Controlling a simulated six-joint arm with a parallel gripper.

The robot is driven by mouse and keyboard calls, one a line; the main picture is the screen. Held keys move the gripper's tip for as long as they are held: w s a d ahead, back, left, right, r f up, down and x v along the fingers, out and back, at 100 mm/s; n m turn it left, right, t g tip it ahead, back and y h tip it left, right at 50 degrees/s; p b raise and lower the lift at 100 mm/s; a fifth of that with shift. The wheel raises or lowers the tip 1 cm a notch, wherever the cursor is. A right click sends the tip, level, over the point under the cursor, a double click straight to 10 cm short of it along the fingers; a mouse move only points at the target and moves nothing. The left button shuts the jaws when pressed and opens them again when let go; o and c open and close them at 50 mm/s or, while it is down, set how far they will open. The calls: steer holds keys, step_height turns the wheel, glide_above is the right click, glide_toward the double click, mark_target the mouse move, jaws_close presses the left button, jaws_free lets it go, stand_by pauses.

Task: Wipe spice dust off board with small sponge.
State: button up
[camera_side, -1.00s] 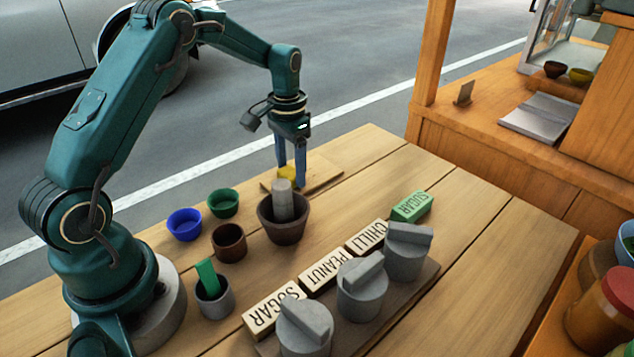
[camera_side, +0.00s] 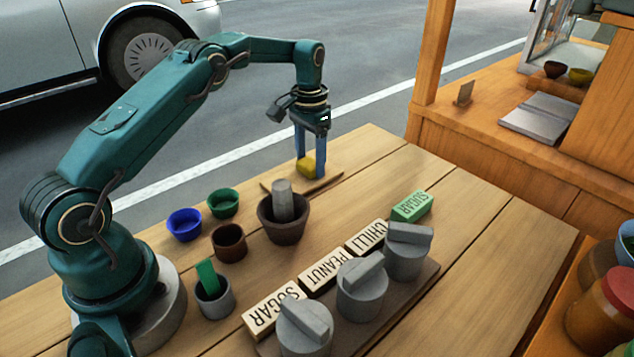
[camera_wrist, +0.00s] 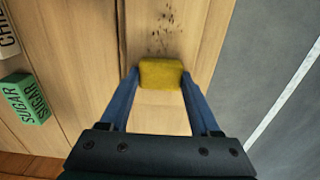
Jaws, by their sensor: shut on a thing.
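The small yellow sponge (camera_side: 306,166) is between the blue fingers of my gripper (camera_side: 309,170), which is shut on it. In the wrist view the sponge (camera_wrist: 161,74) sits between both fingertips of my gripper (camera_wrist: 160,82). The wooden board (camera_side: 330,181) lies at the far edge of the table, under the sponge; I cannot tell whether the sponge touches it. Dark specks of spice dust (camera_wrist: 160,36) lie on the board (camera_wrist: 200,35) beyond the sponge in the wrist view.
A brown mortar with a grey pestle (camera_side: 283,220) stands just in front of the board. Blue (camera_side: 184,224), green (camera_side: 223,202) and brown (camera_side: 229,241) bowls stand to its left. Labelled blocks and lidded grey pots (camera_side: 362,288) fill the front. The right of the table is clear.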

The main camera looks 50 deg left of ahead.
mark_target(293, 180)
steer(key=shift+s, duration=0.1)
steer(key=shift+s+r, duration=0.15)
steer(key=shift+s, duration=2.1)
steer(key=shift+s+f, duration=0.15)
steer(key=shift+s, duration=1.3)
steer(key=shift+s+f, duration=0.15)
steer(key=shift+s, duration=1.25)
steer(key=shift+s+f, duration=0.1)
steer(key=shift+s, duration=0.55)
steer(key=shift+c, duration=0.6)
steer(key=shift+w+r, duration=0.15)
steer(key=shift+r, duration=2.95)
